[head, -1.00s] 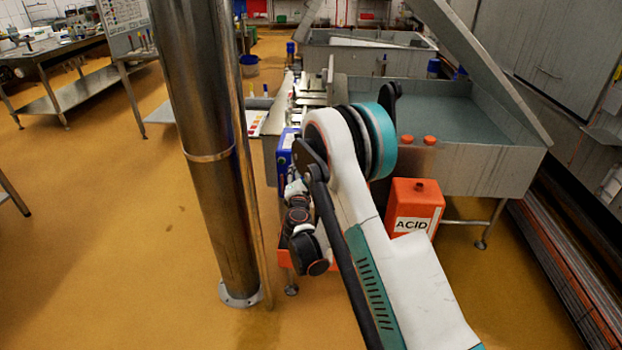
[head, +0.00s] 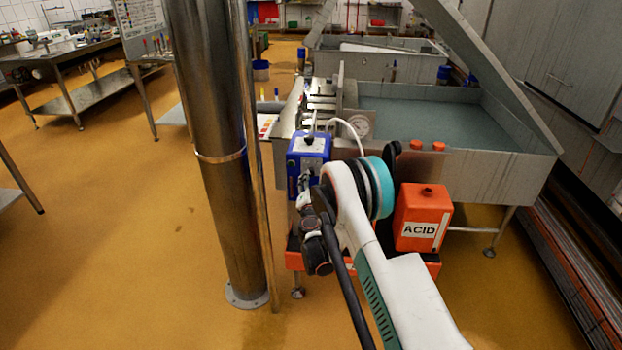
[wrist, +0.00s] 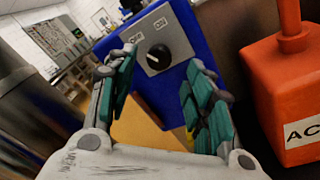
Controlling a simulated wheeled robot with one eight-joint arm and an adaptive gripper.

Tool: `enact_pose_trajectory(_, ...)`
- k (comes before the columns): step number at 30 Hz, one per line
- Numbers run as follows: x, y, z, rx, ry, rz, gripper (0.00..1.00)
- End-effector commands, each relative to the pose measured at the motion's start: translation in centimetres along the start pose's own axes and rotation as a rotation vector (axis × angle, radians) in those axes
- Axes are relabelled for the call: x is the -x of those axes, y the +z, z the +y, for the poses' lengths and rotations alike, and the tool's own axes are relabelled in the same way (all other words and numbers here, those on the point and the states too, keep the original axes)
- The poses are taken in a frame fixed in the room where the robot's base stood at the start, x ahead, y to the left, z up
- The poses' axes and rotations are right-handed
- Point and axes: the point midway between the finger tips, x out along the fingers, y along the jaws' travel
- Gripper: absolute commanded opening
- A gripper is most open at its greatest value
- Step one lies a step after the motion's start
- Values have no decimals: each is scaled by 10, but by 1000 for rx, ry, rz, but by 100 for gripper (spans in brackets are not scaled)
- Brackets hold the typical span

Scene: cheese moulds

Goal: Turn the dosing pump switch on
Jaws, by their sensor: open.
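The dosing pump is a blue box (head: 309,150) beside the steel vat in the head view; it also fills the top middle of the wrist view (wrist: 190,35). On its face is a grey plate with a black rotary switch knob (wrist: 158,57), a pale pointer mark and OFF and ON labels. The mark appears to point toward the OFF side. My gripper (wrist: 160,95) is open and empty, its teal-padded fingers either side of the knob in the picture. The knob looks beyond the fingertips, apart from them. In the head view my arm hides most of the gripper.
An orange ACID canister (head: 422,216) stands right of the pump, and shows close at right in the wrist view (wrist: 285,85). A steel column (head: 215,150) rises at left. The steel vat (head: 470,165) stands behind. Yellow floor at left is open.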

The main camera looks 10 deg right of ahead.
Motion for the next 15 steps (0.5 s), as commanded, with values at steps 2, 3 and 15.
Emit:
enact_pose_trajectory(2, -15, -2, -2, 0, -1, -1, 47)
enact_pose_trajectory(3, -22, -2, -2, 0, -1, -1, 47)
enact_pose_trajectory(15, -52, 0, 0, -1, 0, 0, 47)
